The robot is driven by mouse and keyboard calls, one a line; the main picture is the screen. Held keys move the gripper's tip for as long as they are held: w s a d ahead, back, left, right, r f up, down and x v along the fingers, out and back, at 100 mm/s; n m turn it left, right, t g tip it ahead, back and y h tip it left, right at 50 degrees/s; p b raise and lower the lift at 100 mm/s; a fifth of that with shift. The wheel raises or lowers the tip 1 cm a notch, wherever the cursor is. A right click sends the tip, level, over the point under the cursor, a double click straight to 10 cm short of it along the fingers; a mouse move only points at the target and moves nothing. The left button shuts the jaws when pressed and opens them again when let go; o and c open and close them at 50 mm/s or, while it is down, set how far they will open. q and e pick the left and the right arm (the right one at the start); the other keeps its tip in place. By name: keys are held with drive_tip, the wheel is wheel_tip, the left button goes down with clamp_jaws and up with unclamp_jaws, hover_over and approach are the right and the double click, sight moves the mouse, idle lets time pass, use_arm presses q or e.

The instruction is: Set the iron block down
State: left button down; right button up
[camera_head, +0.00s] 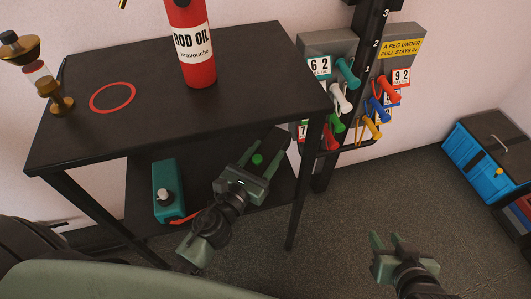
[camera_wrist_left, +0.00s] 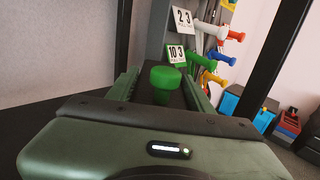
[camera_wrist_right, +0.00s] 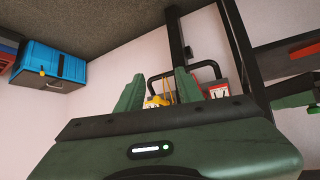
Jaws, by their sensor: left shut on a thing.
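My left gripper (camera_head: 258,163) is at the lower shelf (camera_head: 208,169) of the black table, below the tabletop's front right corner. It is shut on a dark block with a green knob (camera_head: 257,159), which I take for the iron block. The green knob shows between the fingers in the left wrist view (camera_wrist_left: 165,78). The block's body is hard to tell from the dark shelf, and I cannot tell whether it touches the shelf. My right gripper (camera_head: 392,242) is open and empty over the floor at the right.
The tabletop bears a red ROD OIL bottle (camera_head: 196,75), a red ring (camera_head: 94,105) and a brass-and-glass item (camera_head: 48,84). Coloured pegs (camera_head: 348,75) stick out behind. A blue toolbox (camera_head: 475,168) stands right.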

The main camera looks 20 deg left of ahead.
use_arm(q)
drive_tip(key=shift+f+b, duration=0.7)
drive_tip(key=shift+b, duration=0.1)
drive_tip(key=shift+f+b, duration=0.9)
drive_tip(key=shift+f, duration=0.05)
drive_tip(key=shift+f+b, duration=0.3)
drive_tip(key=shift+f, duration=0.15)
use_arm(e)
drive_tip(key=w+a+r+t+y, duration=0.1)
drive_tip(key=w+a+r+t, duration=0.1)
drive_tip(key=r+t, duration=0.3)
drive_tip(key=w+a+r+t+y, duration=0.2)
drive_tip(key=w+r+t, duration=0.2)
drive_tip(key=r, duration=0.9)
drive_tip(key=shift+w+a+r+t+y, duration=0.2)
drive_tip(key=shift+t+y, duration=0.1)
drive_tip(key=shift+t, duration=1)
use_arm(q)
drive_tip(key=shift+f, duration=0.1)
use_arm(e)
drive_tip(key=shift+s+r, duration=0.2)
drive_tip(key=shift+r, duration=0.2)
drive_tip(key=shift+r+t+y, duration=0.25)
drive_tip(key=shift+t+y, duration=0.05)
